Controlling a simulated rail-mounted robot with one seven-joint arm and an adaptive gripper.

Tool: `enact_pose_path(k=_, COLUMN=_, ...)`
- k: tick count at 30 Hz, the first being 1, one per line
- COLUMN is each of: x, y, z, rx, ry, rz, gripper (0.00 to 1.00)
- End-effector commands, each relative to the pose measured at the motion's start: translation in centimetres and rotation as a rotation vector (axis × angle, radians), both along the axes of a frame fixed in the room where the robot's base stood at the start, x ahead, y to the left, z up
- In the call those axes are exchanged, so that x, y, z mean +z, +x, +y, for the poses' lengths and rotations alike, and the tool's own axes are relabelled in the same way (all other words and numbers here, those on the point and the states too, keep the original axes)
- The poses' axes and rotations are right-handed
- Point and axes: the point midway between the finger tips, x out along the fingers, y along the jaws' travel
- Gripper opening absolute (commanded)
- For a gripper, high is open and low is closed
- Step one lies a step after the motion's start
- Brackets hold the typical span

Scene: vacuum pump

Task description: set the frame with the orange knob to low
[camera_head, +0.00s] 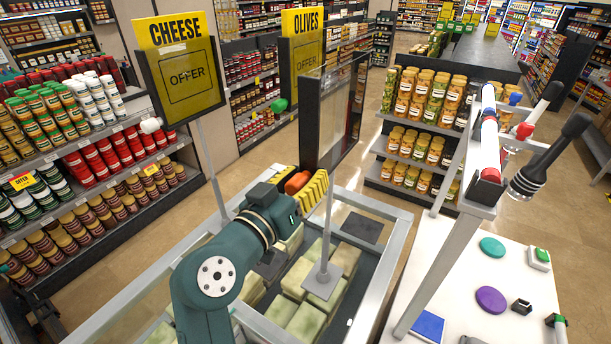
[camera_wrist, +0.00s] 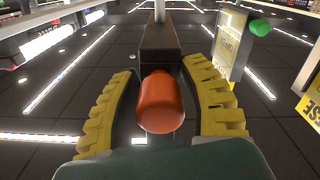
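The orange knob (camera_head: 297,182) shows partly behind my gripper's yellow finger in the head view. In the wrist view the orange knob (camera_wrist: 161,103) is centred, in front of a dark block (camera_wrist: 160,42). My gripper (camera_wrist: 162,70) is open, with one yellow finger on each side of the knob and visible gaps on both sides. The same gripper (camera_head: 308,188) shows in the head view at the lower left of a dark-edged frame (camera_head: 333,115), seen at a steep angle. This frame stands above the case, with a post below it. The link between knob and frame is partly hidden.
The CHEESE frame (camera_head: 182,78) with a white knob (camera_head: 151,125) stands left. The OLIVES frame (camera_head: 303,60) with a green knob (camera_head: 279,104) stands behind. A glass-sided case (camera_head: 392,262) with pale blocks lies below my arm. A white counter (camera_head: 455,275) stands right.

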Motion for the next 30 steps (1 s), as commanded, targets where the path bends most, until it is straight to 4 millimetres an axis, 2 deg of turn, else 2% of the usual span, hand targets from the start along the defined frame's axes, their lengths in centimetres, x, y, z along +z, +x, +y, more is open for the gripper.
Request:
enact_pose_path(k=1, x=0.0, y=0.0, z=0.0, rx=0.000, ry=0.000, rz=0.000, gripper=0.26)
enact_pose_path(k=5, x=0.0, y=0.0, z=0.0, rx=0.000, ry=-0.001, rz=0.001, gripper=0.03)
enact_pose_path(k=10, x=-0.2, y=0.0, z=0.0, rx=0.000, ry=-0.002, rz=0.001, gripper=0.03)
enact_pose_path(k=14, x=-1.6, y=0.0, z=0.0, rx=0.000, ry=-0.002, rz=0.002, gripper=0.02)
enact_pose_path(k=30, x=-14.9, y=0.0, z=0.0, rx=-0.001, ry=-0.004, rz=0.008, gripper=0.02)
